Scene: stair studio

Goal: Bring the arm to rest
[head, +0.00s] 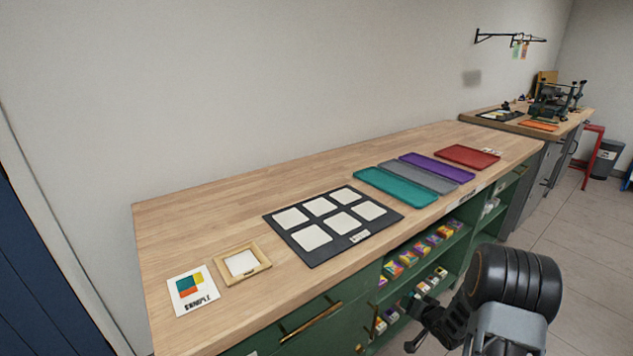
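My arm is at the lower right of the head view, in front of the green cabinet. My gripper (424,334) is low beside the open shelves, below the level of the wooden worktop (190,222). It is dark and small here. I cannot tell whether its fingers are apart or holding anything. It looks clear of the worktop and of the things on it.
The worktop bears a sample card (193,290), a small wooden frame (242,263), a black mat (278,217) with several white squares, and teal (396,187), grey (418,177), purple (436,167) and red (467,156) trays. Open floor (590,270) lies at right.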

